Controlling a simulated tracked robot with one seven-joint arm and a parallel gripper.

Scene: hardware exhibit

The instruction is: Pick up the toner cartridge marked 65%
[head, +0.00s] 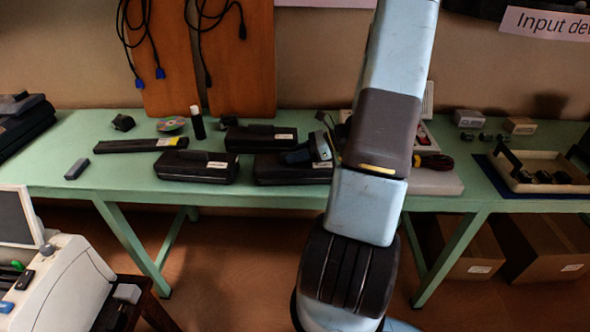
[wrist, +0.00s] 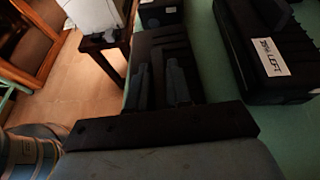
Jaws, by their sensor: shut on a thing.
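A black toner cartridge (head: 275,172) with a small white label lies near the table's front edge, partly behind my arm. The label is too small to read. My gripper (head: 305,152) is over it, and in the wrist view my gripper (wrist: 158,84) is shut on this dark cartridge (wrist: 160,45). I cannot tell whether it is clear of the table. A second black cartridge (head: 258,139) stands just behind; in the wrist view its label ends in "LEFT", with the digits unclear (wrist: 250,60). A third (head: 196,168) lies to the left, its label unreadable.
The green table (head: 95,175) also bears a long dark bar with a yellow label (head: 140,145), a black bottle (head: 198,123) and a disc (head: 171,125). A white tray (head: 525,188) is at right. A pale machine (head: 60,285) stands at front left.

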